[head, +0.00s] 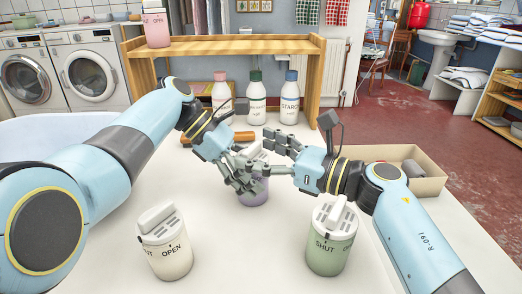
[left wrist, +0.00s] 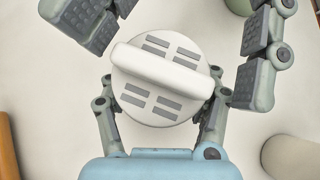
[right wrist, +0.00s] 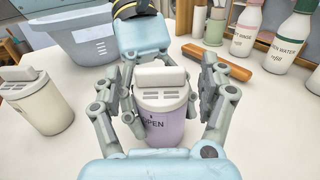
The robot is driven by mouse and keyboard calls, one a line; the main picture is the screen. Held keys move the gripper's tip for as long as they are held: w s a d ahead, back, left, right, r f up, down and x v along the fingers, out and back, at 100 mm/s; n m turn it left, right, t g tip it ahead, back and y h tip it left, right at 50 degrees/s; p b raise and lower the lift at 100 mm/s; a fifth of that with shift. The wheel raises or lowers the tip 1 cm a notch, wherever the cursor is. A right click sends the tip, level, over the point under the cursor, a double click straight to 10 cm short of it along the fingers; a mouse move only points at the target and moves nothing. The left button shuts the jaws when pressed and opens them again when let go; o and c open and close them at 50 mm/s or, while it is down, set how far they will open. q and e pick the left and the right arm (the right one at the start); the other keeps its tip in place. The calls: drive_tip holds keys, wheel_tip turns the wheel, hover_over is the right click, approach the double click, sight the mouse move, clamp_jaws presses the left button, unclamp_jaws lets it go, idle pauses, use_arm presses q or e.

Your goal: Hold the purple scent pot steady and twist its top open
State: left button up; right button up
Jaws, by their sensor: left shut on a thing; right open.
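The purple scent pot (head: 253,192) stands upright on the white table in the head view, partly hidden by my grippers. Its white slotted top (left wrist: 160,80) with a raised grip bar fills the middle of the left wrist view. In the right wrist view the purple body (right wrist: 165,128) shows the word OPEN below the top, which sits on the pot. My left gripper (head: 246,180) is shut on the pot's body, low beneath the top. My right gripper (head: 275,156) is open, its fingers on either side of the top, apart from it.
A cream pot (head: 165,250) stands front left and a green pot (head: 328,250) front right. Several white bottles (head: 257,100) stand behind, near a wooden shelf (head: 230,45). An orange-brown bar (right wrist: 217,62) lies behind the pot. A cardboard box (head: 425,170) is at right.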

drive_tip(key=c, duration=1.1)
drive_tip(key=shift+n+g+y, duration=0.3)
drive_tip(key=shift+g+y, duration=0.1)
drive_tip(key=shift+g, duration=0.1)
drive_tip(key=n+g+y, duration=0.1)
drive_tip(key=g, duration=0.1)
drive_tip(key=n+g, duration=0.2)
drive_tip(key=g, duration=0.1)
drive_tip(key=shift+w+d+n+y, duration=0.1)
drive_tip(key=shift+w+n+y, duration=0.2)
drive_tip(key=shift+w+y, duration=0.1)
drive_tip(key=shift+w+f+n+g, duration=0.1)
drive_tip(key=shift+n+g, duration=0.55)
drive_tip(key=shift+g, duration=0.45)
drive_tip(key=shift+w+n+g, duration=0.1)
drive_tip(key=shift+n+g, duration=0.55)
drive_tip(key=shift+g, duration=0.45)
drive_tip(key=shift+n+g, duration=0.3)
drive_tip(key=shift+g, duration=0.2)
drive_tip(key=shift+s+f+g, duration=0.1)
drive_tip(key=shift+g, duration=0.2)
